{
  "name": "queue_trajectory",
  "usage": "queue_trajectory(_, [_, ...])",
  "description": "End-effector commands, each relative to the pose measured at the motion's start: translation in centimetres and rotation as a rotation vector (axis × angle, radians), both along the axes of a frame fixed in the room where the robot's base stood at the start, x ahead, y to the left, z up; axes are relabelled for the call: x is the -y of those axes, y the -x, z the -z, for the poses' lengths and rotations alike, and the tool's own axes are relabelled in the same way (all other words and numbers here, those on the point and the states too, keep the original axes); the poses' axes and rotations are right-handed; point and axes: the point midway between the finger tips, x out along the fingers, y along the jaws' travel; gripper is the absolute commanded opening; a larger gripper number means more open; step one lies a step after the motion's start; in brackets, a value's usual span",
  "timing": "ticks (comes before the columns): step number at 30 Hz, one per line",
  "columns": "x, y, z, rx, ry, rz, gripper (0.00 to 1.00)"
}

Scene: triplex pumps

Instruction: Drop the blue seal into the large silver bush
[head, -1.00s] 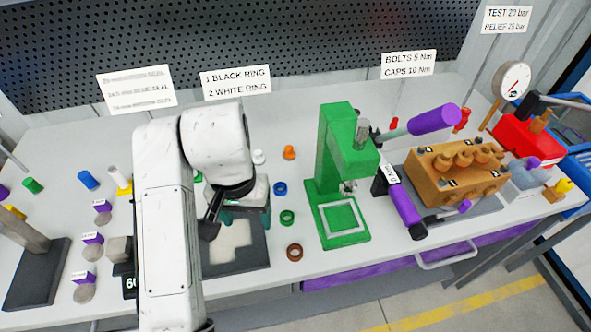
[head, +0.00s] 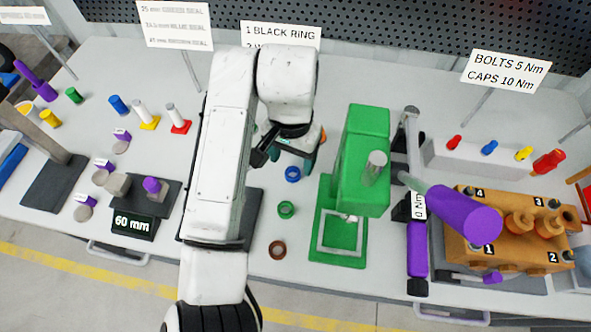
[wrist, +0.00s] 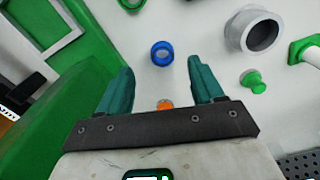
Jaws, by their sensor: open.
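The blue seal (head: 293,174) is a small ring lying on the table, just in front of my gripper (head: 292,158) in the head view. In the wrist view the blue seal (wrist: 162,53) lies beyond the fingertips, roughly midway between them, not gripped. My gripper (wrist: 166,80) has its two teal fingers spread apart and empty. A large silver flanged bush (wrist: 255,32) with a round opening is to the right of the seal in the wrist view. I cannot make out this bush in the head view, where my arm covers part of the table.
A green seal (head: 286,210) and a brown seal (head: 277,250) lie in front of the blue one. The green press (head: 358,160) stands close on the right. An orange part (wrist: 165,104) shows between the fingers. A green plug (wrist: 253,80) lies near the bush.

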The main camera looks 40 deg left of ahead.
Motion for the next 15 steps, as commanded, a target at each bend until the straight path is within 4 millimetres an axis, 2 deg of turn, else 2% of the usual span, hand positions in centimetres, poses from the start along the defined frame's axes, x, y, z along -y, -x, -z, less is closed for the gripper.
queue_trajectory(5, [0.0, 0.0, 1.1, -0.002, 0.002, -0.001, 0.67])
queue_trajectory(15, [-0.3, -0.3, 5.4, -0.002, 0.001, 0.0, 0.67])
